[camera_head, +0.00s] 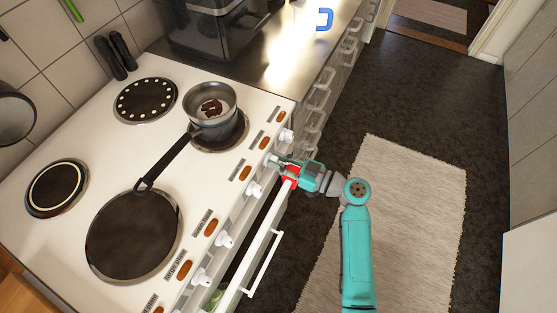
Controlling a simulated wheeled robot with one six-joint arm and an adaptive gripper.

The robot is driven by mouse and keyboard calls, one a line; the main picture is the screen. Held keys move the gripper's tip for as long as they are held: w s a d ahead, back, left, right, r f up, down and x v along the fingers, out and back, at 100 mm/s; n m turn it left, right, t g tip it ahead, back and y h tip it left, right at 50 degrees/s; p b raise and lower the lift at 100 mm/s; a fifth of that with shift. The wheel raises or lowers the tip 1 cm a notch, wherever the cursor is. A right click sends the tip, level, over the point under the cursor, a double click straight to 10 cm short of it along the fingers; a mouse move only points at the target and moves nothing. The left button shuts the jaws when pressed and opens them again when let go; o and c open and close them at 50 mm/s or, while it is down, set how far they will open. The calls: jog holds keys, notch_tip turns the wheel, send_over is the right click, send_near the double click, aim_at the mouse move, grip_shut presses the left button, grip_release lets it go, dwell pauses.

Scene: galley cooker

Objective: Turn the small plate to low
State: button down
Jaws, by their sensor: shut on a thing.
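My gripper (278,162) reaches in from the right to the cooker's front panel. It is shut on a white knob (271,159), which its fingers partly hide; the knob's pointer cannot be read. Other white knobs sit along the panel, one beyond my gripper (286,135) and one nearer (254,189). The white cooker top (85,135) has several dark plates. A dotted plate (146,101) and a ringed plate (56,187) are bare. A metal pot (211,103) with brown pieces inside stands on another plate (235,139), covering much of it.
A black frying pan (133,236) lies on the near part of the cooker, its long handle (167,160) pointing towards the pot. A white oven handle (265,264) sticks out below the knobs. A pale rug (405,205) lies on the dark floor to the right.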

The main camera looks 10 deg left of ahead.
jog(key=shift+w+m, duration=0.1)
jog(key=shift+m, duration=0.2)
jog(key=shift+w+m, duration=0.2)
jog(key=shift+m, duration=1.8)
jog(key=shift+w+m, duration=0.2)
jog(key=shift+m, duration=1.8)
jog(key=c, duration=1)
grip_release()
jog(key=shift+f, duration=0.1)
jog(key=v, duration=1.1)
jog(key=shift+s+d, duration=0.1)
jog(key=shift+d, duration=0.3)
